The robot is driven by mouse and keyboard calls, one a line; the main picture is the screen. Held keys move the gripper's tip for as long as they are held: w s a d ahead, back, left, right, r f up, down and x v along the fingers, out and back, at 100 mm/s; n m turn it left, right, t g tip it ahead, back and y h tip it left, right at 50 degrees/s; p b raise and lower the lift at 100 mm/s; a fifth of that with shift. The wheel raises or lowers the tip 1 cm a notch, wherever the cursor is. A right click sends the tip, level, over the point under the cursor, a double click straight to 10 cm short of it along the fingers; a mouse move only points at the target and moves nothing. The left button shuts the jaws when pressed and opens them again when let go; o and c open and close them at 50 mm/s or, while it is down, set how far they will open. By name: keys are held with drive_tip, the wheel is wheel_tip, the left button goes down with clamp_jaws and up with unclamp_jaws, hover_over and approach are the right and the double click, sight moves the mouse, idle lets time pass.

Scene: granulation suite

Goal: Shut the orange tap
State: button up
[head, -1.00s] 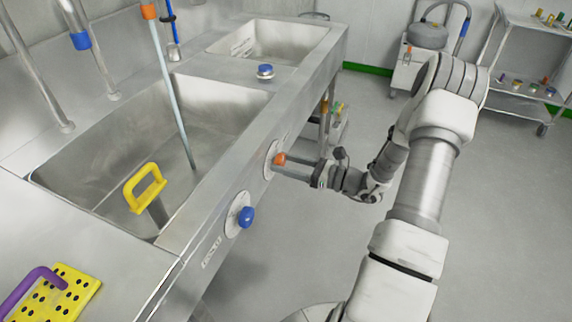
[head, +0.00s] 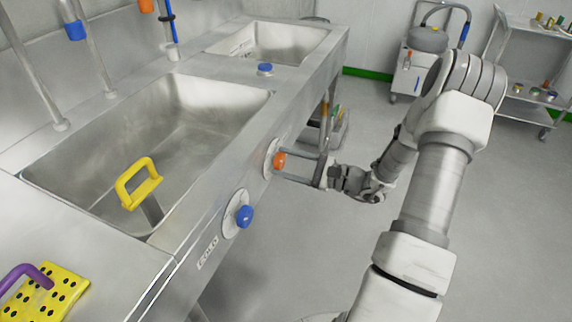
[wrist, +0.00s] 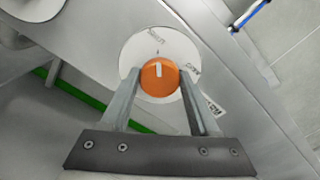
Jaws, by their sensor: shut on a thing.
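The orange tap knob (head: 279,161) sits on a round pale plate on the sink unit's front panel. My gripper (head: 288,166) is shut on it from the front, fingers on either side. In the wrist view the orange knob (wrist: 158,88) lies between the two fingertips of my gripper (wrist: 160,79), and its white mark points up towards the top of the plate (wrist: 150,48). The orange-banded spout (head: 146,6) shows at the top edge of the head view, with no water stream below it. The near sink basin (head: 190,105) is beneath.
A blue knob (head: 243,215) is on the same panel, nearer me. A yellow-handled tool (head: 138,182) stands in the near basin. A yellow perforated block (head: 62,290) lies on the counter. Open floor is to the right, with a cart (head: 530,110) at the back.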

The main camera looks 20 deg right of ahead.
idle(0.5)
drive_tip(key=o, duration=1.4)
drive_tip(key=shift+s+d, duration=0.1)
drive_tip(key=p+v, duration=0.2)
drive_tip(key=v, duration=1.5)
drive_tip(key=shift+s+d+p, duration=0.1)
drive_tip(key=shift+s+p, duration=0.05)
drive_tip(key=shift+p, duration=0.25)
drive_tip(key=shift+r, duration=0.1)
